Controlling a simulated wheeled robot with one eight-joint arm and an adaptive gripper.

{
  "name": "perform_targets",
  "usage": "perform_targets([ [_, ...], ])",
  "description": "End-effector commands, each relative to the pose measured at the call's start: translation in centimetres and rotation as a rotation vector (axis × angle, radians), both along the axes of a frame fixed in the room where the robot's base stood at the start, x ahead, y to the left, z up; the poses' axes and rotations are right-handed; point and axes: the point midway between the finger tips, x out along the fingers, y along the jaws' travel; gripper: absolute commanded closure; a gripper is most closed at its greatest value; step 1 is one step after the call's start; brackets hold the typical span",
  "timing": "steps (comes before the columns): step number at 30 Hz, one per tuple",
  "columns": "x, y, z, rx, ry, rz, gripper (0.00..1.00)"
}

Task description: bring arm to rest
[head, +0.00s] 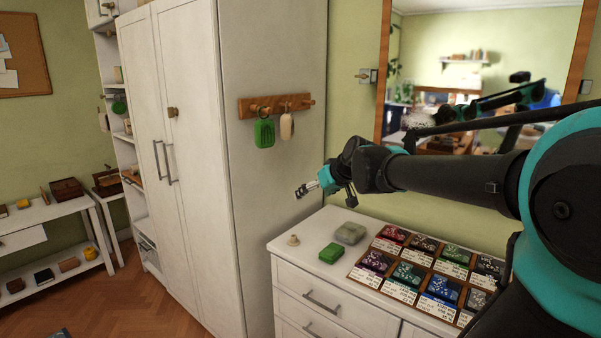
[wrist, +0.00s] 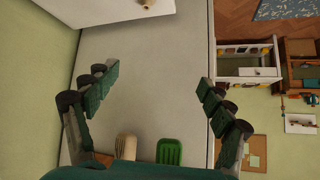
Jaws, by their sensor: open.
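My gripper (head: 306,188) is at the end of my outstretched arm, above the left part of the white dresser and in front of the wardrobe's grey side. In the wrist view my gripper (wrist: 157,92) shows its two dark green fingers spread wide, with nothing between them. It touches nothing that I can see. Below the peg rack, a green tag (head: 264,132) and a beige tag (head: 287,125) hang on the wardrobe side. In the wrist view the green tag (wrist: 169,152) and the beige tag (wrist: 125,146) show near the lower edge.
The dresser (head: 300,262) carries a small beige knob-like piece (head: 293,240), a green box (head: 331,253), a grey-green container (head: 350,233) and a wooden tray (head: 383,290) of coloured packs. The wardrobe (head: 185,130) stands left, a mirror (head: 384,60) behind my arm.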

Motion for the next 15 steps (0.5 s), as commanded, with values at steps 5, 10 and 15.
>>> perform_targets([
  [5, -6.2, -5.1, -9.8, -0.059, 0.146, -0.118, 0.18],
  [10, -13.2, -9.8, -17.8, -0.118, 0.278, -0.254, 0.18],
  [15, -19.6, -13.4, -23.5, -0.167, 0.377, -0.381, 0.18],
])
